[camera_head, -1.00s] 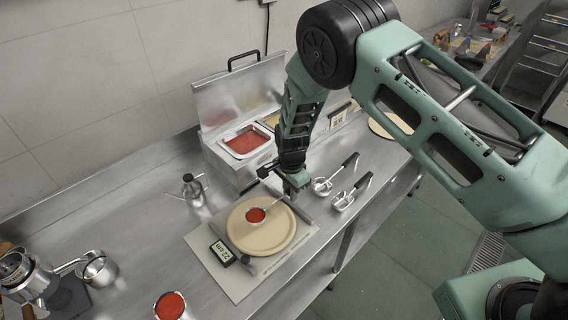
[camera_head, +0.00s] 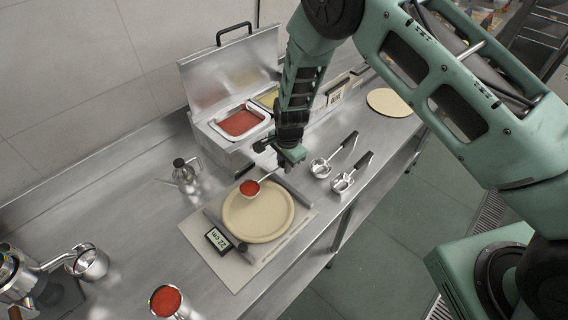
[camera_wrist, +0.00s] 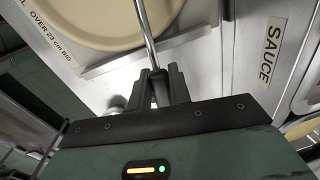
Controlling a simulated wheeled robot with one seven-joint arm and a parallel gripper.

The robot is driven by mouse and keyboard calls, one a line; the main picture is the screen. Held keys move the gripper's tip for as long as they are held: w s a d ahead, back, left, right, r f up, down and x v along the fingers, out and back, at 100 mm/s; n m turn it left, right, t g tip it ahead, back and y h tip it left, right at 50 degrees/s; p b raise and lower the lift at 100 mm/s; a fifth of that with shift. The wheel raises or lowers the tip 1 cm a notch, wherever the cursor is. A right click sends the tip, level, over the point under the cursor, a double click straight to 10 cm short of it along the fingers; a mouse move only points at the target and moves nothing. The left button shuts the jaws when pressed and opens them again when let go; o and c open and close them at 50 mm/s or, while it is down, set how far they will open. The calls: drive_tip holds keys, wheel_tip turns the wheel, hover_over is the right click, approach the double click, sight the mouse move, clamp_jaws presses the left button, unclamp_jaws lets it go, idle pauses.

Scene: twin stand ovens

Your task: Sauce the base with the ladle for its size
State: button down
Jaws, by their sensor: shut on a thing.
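My gripper (camera_head: 268,172) is shut on the handle of a ladle. Its cup (camera_head: 250,188), showing red sauce, appears over the back rim of the pale round base (camera_head: 262,222). I cannot tell the cup's height above it. No red shows on the visible dough. The base lies on a board (camera_head: 300,226) with a display (camera_head: 217,238) reading 22 cm. In the wrist view the fingers (camera_wrist: 160,88) grip the metal handle (camera_wrist: 147,35), with the base (camera_wrist: 95,22) beyond; the cup is out of view. Two empty-looking ladles (camera_head: 320,168) (camera_head: 343,183) lie to the right.
A steel topping unit with an open lid holds a red sauce pan (camera_head: 240,122) behind the board. A bottle (camera_head: 185,172) stands left of the base, and a red-filled container (camera_head: 167,300) at the front. Another pale round (camera_head: 389,102) lies far right.

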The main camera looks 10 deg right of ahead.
drive_tip(key=shift+s+f+t+y+b, duration=0.1)
drive_tip(key=shift+f+t+y+b, duration=0.3)
drive_tip(key=shift+f+t+b, duration=0.65)
drive_tip(key=b, duration=0.3)
drive_tip(key=shift+s+d+r+y, duration=0.1)
drive_tip(key=shift+r+y, duration=0.05)
drive_tip(key=shift+y, duration=0.15)
drive_tip(key=t+b, duration=0.1)
drive_tip(key=b, duration=0.2)
drive_tip(key=t+y+b, duration=0.1)
drive_tip(key=b, duration=0.3)
drive_tip(key=t+b, duration=0.1)
drive_tip(key=b, duration=0.3)
drive_tip(key=shift+s+d+r+t+y, duration=0.15)
drive_tip(key=shift+s+r+t+y, duration=0.1)
drive_tip(key=shift+s+r+y, duration=0.1)
